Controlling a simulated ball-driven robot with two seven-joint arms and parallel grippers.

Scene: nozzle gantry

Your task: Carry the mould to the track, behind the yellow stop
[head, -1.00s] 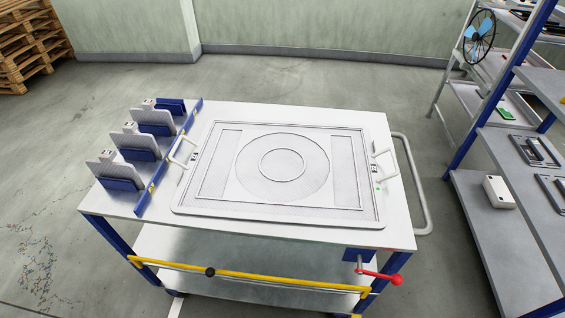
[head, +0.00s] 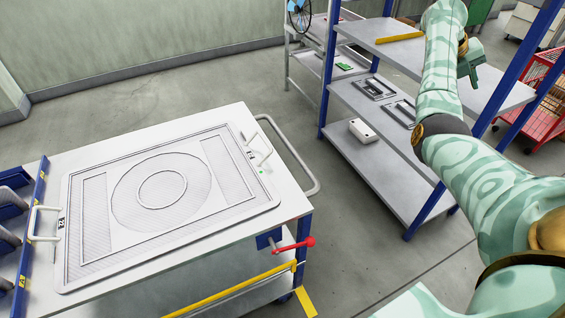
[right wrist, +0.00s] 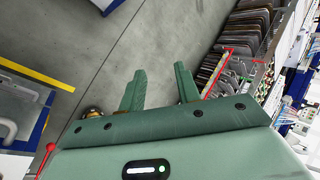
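The mould (head: 98,239) is a large flat grey-white plate with a ring pattern and a handle at each end. It lies flat on the white top of a cart (head: 285,205). My right gripper (head: 474,80) is raised over the shelf rack at the right, well away from the mould. In the right wrist view its two green fingers (right wrist: 160,84) are apart with nothing between them. My left gripper is not in view. I cannot make out the track or a yellow stop for certain.
A blue-post shelf rack (head: 385,150) holds frames, a white box (head: 362,131) and a yellow bar (head: 400,38). A red lever (head: 296,245) and a yellow rail (head: 235,288) are on the cart's front. Bare floor separates cart and rack. A red crate (head: 540,98) stands far right.

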